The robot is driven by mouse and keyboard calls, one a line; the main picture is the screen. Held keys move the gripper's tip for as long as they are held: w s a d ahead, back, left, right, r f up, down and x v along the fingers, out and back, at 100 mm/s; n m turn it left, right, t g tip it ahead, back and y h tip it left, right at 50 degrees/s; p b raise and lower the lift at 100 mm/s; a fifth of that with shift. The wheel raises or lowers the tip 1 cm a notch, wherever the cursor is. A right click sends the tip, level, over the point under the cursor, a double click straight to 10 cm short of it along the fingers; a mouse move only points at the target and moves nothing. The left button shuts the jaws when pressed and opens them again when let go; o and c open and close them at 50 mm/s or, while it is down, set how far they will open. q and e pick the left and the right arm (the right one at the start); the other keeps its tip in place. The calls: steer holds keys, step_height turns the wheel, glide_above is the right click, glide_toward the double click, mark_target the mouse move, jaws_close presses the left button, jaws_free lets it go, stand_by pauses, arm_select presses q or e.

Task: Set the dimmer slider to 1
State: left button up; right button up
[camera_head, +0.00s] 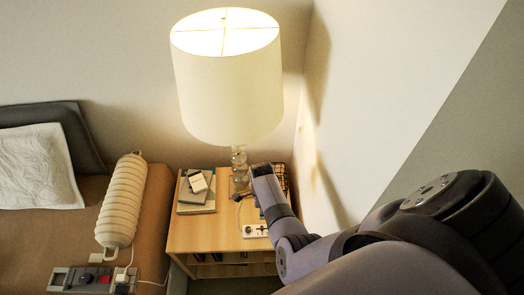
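A small white panel (254,230) with dark marks lies on the front of the wooden nightstand (205,237). A grey panel (64,281) with dark, red and white parts sits at the lower left on the bed edge. I cannot tell which of these carries the dimmer slider, and no slider setting can be read. A lit lamp (225,95) with a cream shade stands on the nightstand. My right arm reaches in from the right. Its gripper end (262,170) is over the nightstand, right of the lamp's glass stem; its fingers cannot be made out. My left gripper is out of view.
Books (197,207) with small light items on top lie at the nightstand's left. A thin cable runs by the grey panel. The wall is close on the right.

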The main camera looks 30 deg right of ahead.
mark_target(262, 227)
step_height(262, 227, down, 16)
steer(key=b, duration=1.5)
steer(key=shift+r, duration=0.1)
steer(key=shift+c, duration=0.4)
jaws_close()
